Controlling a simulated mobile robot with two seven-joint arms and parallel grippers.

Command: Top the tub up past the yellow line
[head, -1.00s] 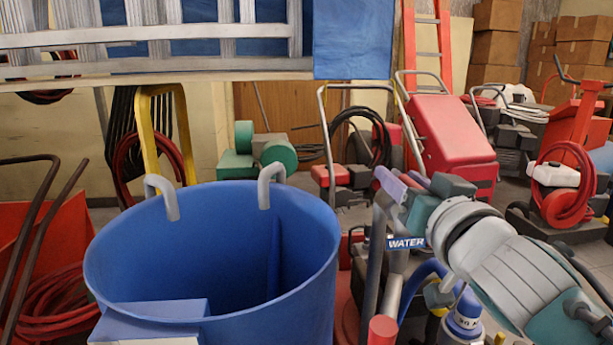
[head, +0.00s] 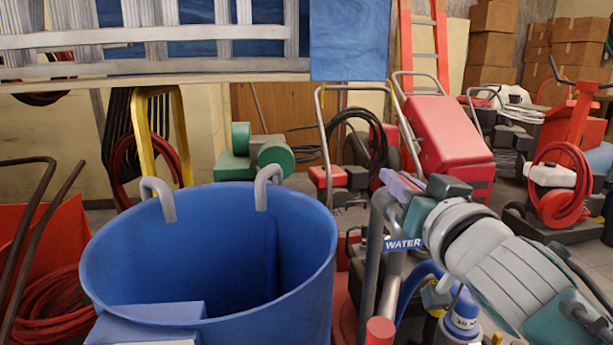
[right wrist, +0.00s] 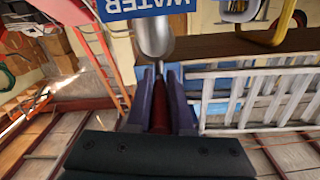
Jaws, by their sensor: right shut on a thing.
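The large blue tub (head: 120,270) stands at front left with two grey hooks (head: 268,188) over its far rim. Its inner wall shows plain blue; I see neither a yellow line nor a water surface. Right of it is a grey standpipe (head: 372,265) with a blue WATER sign (head: 403,244). My right gripper (head: 398,184) is at the top of this pipe, its purple fingers partly hidden behind my wrist. In the right wrist view, the fingers are shut on a red handle (right wrist: 160,110), with a grey rounded pipe part (right wrist: 153,38) just beyond.
A red cart (head: 40,250) with a coiled hose is at the left. Red machines (head: 450,130) and hoses crowd the floor behind the pipe. A grey slatted rack (head: 150,50) hangs above.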

